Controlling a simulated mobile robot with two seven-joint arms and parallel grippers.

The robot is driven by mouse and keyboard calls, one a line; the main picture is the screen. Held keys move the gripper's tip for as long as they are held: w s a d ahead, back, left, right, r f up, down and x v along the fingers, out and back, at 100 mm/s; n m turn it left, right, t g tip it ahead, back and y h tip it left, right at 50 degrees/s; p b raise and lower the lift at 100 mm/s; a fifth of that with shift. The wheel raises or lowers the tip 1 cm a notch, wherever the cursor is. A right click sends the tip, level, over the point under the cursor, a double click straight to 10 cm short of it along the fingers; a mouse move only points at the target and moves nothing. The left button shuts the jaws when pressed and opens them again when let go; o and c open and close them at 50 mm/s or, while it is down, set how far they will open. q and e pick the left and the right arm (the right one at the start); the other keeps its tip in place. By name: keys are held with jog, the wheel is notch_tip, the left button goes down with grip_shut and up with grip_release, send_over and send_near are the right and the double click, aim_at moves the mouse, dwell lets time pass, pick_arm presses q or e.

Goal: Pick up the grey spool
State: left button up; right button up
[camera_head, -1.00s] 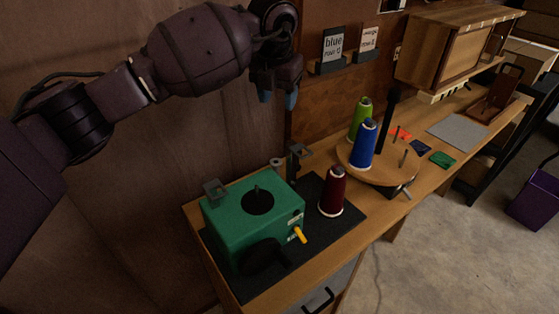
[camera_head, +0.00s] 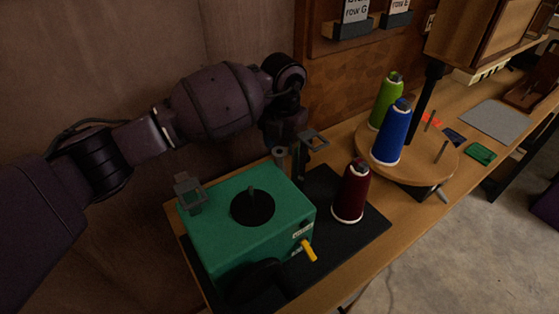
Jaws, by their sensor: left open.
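My left gripper (camera_head: 285,133) hangs over the back edge of the green winding machine (camera_head: 236,228). It is open; its fingertips are hard to make out against the dark parts there. A small grey round piece (camera_head: 279,154) stands just below it, partly covered. It may be the grey spool, but I cannot tell for sure, nor whether the gripper touches it. No large grey cone of thread shows. A dark red spool (camera_head: 351,192) stands upright on the black mat (camera_head: 370,228), right of the machine. My right gripper is not in view.
A blue spool (camera_head: 392,132) and a green spool (camera_head: 386,100) stand on a round wooden turntable (camera_head: 431,166) with bare pegs. Grey brackets rise at the machine's left (camera_head: 188,193) and behind it (camera_head: 313,141). A grey sheet (camera_head: 496,121) lies farther along the bench.

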aim_at(282, 162)
pick_arm(q)
jog(key=f, duration=0.2)
jog(key=f+b, duration=0.1)
jog(key=f, duration=0.3)
jog(key=shift+s+f, duration=0.1)
jog(key=shift+s, duration=0.15)
jog(key=shift+r, duration=0.2)
jog(key=c, duration=0.7)
